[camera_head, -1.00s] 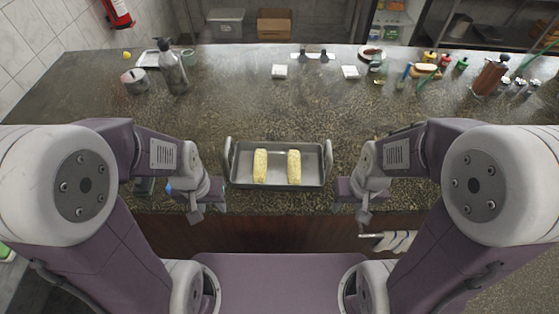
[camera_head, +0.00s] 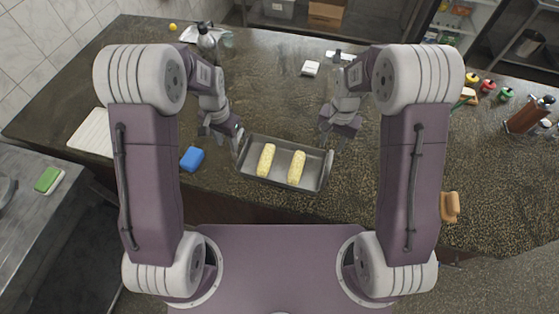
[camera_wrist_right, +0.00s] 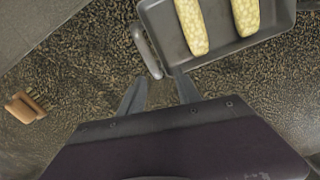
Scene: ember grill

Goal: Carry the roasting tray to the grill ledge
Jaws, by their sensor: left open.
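The grey roasting tray (camera_head: 284,184) sits on the dark stone counter with two yellow corn cobs (camera_head: 266,160) (camera_head: 297,167) in it. It also shows in the right wrist view (camera_wrist_right: 238,47). My left gripper (camera_head: 236,131) is open beside the tray's left handle; whether it touches is unclear. My right gripper (camera_head: 334,140) is open and empty by the tray's right end. In the right wrist view its fingers (camera_wrist_right: 160,92) stand apart, with the right handle (camera_wrist_right: 147,50) just beyond them. I cannot make out the grill ledge in these frames.
A blue sponge (camera_head: 192,159) and a white board (camera_head: 91,132) lie left of the tray. A wooden-backed brush (camera_head: 449,207) lies at the right. A white block (camera_head: 310,68) and a bottle (camera_head: 207,38) stand further back. Counter around the tray is mostly clear.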

